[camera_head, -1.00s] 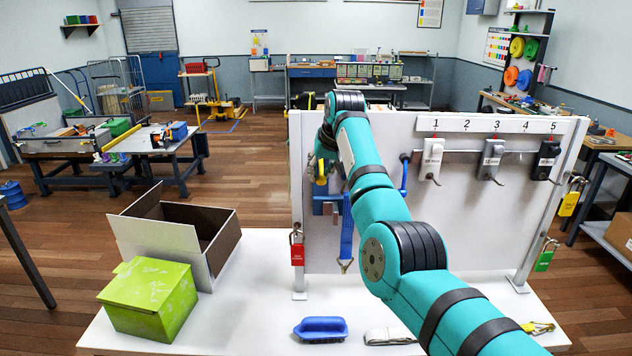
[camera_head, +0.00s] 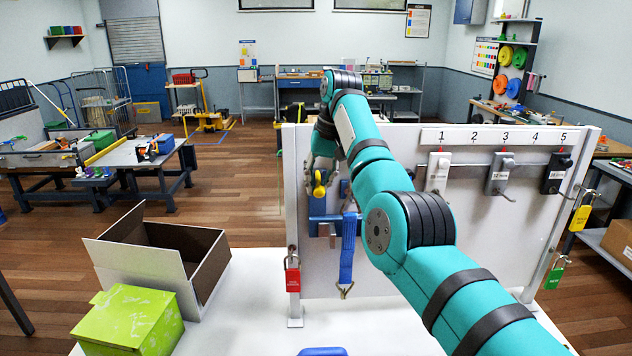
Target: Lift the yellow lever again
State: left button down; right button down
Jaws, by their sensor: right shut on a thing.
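The yellow lever (camera_head: 319,189) shows at the left part of the upright white board (camera_head: 490,245), on a blue ratchet body (camera_head: 319,206). A blue strap (camera_head: 348,250) hangs just right of it and ends in a metal hook (camera_head: 345,290). My right arm reaches across the board from the lower right. My right gripper (camera_head: 320,172) is at the lever, its fingers shut on it; the arm's wrist partly hides the grip. My left gripper is not in view.
A red padlock tag (camera_head: 293,278) hangs on the board's left post. An open cardboard box (camera_head: 205,265) and a green box (camera_head: 128,320) stand on the white table at left.

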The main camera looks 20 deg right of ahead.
jog(key=shift+d+r, duration=0.15)
jog(key=shift+r, duration=0.05)
dwell(0.4)
jog(key=c, duration=1.7)
grip_release()
jog(key=shift+o, duration=1.3)
jog(key=shift+s+r, duration=0.1)
jog(key=shift+s, duration=0.05)
jog(key=shift+o, duration=0.2)
jog(key=shift+s+d+r, duration=0.1)
jog(key=shift+s+d, duration=0.05)
jog(key=shift+s, duration=0.15)
jog(key=shift+w, duration=0.1)
jog(key=shift+w+r, duration=0.1)
jog(key=shift+r, duration=0.25)
jog(key=v, duration=0.6)
jog(key=shift+s+r, duration=0.35)
jog(key=shift+s, duration=0.05)
jog(key=shift+d, duration=0.15)
